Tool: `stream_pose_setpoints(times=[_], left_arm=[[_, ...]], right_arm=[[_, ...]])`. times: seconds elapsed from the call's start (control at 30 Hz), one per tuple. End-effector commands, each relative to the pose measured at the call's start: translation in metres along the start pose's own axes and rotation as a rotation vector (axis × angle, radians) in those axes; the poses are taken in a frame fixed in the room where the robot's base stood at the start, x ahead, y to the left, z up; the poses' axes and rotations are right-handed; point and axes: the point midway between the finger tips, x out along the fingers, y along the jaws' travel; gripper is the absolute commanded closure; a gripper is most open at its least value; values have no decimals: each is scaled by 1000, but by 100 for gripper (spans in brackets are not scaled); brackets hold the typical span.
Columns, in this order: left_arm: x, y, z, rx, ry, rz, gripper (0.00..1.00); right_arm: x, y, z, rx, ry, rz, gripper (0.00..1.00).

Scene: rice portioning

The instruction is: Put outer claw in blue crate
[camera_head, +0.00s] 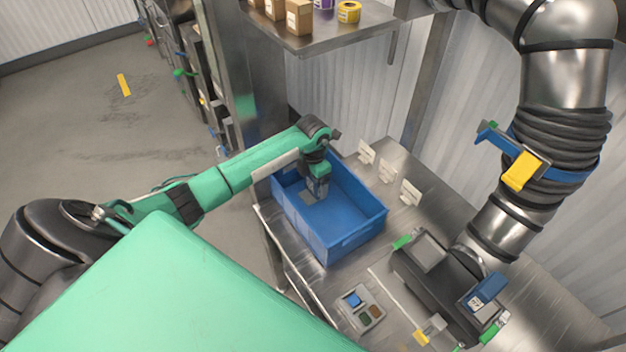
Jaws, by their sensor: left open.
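The blue crate (352,246) stands on the metal table, its open top facing up. My green left arm comes in from the left and bends down over the crate's far left part. My left gripper (316,194) points down inside the crate's opening and is open. A small grey shape lies beside the fingertips; I cannot tell whether it is the outer claw, a finger or part of the crate floor. The rest of the crate's inside looks empty. My right gripper is out of the picture.
A dark machine head (437,282) on a thick metal pipe (563,80) stands right of the crate. A control panel (360,308) sits at the table's front. Small white holders (387,171) line the back. A shelf (335,27) with boxes is above.

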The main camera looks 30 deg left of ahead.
Motion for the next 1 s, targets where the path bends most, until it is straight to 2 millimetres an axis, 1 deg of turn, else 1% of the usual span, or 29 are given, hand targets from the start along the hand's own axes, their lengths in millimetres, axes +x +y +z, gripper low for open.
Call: stream_pose_setpoints(times=[0.17, 0.23, 0.37, 0.6, 0.7, 0.83, 1.0], left_arm=[[-5, 0, 0, 0, -1, -1, 15], [-10, 1, 1, 1, -3, 1, 15], [-35, 1, 1, 3, -5, 4, 15], [-87, 1, 1, 1, -4, 3, 15], [-103, 0, 1, 1, -4, 2, 15], [-117, 0, 0, 0, -1, 1, 15], [-123, 0, 0, 0, 0, 0, 15]], right_arm=[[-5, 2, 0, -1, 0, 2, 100], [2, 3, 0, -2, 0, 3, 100], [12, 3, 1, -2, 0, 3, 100], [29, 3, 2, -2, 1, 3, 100], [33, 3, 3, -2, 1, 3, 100], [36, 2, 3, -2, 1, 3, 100], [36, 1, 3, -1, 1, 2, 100]])
